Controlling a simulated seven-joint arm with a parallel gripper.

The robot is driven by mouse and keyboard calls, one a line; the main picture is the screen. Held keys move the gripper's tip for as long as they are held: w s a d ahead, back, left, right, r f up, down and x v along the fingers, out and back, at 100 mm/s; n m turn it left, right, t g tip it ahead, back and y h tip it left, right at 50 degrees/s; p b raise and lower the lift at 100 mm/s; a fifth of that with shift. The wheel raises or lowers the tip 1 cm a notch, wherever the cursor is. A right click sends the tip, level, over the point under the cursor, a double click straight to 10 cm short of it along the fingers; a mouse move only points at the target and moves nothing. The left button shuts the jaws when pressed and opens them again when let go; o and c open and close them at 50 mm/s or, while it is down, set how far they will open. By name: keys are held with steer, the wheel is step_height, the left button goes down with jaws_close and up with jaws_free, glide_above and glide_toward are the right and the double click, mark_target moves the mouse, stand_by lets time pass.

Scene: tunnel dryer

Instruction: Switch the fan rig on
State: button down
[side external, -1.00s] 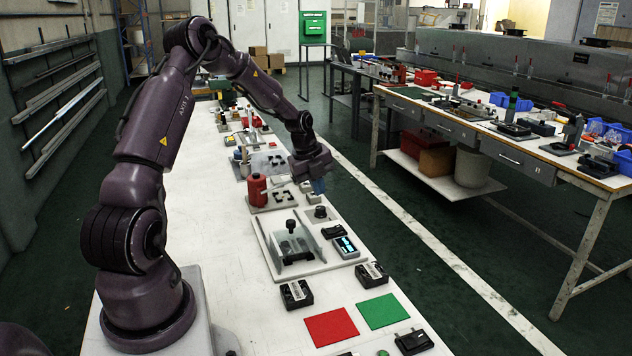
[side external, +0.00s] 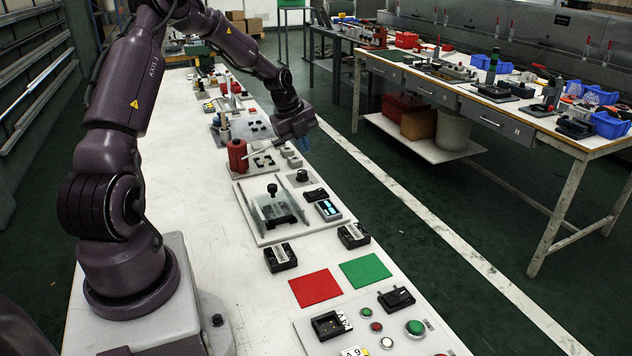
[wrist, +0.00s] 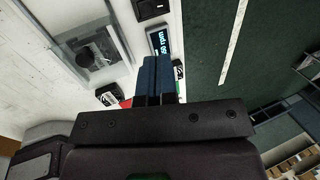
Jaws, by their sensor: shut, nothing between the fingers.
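The fan rig (side external: 252,222) is a pale board on the bench with clear guard plates around a dark fan unit (side external: 279,211). Its black knob (side external: 301,176) stands on a small plate behind, beside a black rocker switch (side external: 316,195) and a lit display (side external: 328,209). In the wrist view the fan unit (wrist: 92,54), the rocker switch (wrist: 152,8) and the display (wrist: 159,42) with "rpm" in blue show; the rocker's position is unclear. My gripper (side external: 312,124) is above the bench, beyond the knob and apart from it. Its blue fingers (wrist: 156,75) are together and empty.
A red canister (side external: 237,155) stands left of my gripper. Two black boxes (side external: 281,257) (side external: 353,235), a red mat (side external: 315,287), a green mat (side external: 365,270) and a button panel (side external: 370,325) lie nearer. The bench's left side is largely clear.

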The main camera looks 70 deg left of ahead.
mark_target(315, 194)
steer(key=x, duration=1.3)
steer(key=shift+f, duration=0.25)
steer(key=shift+w, duration=0.1)
steer(key=shift+w+f+g, duration=0.15)
steer(key=shift+f+g, duration=0.05)
steer(key=shift+g, duration=0.1)
steer(key=shift+s, duration=0.2)
steer(key=shift+s, duration=0.8)
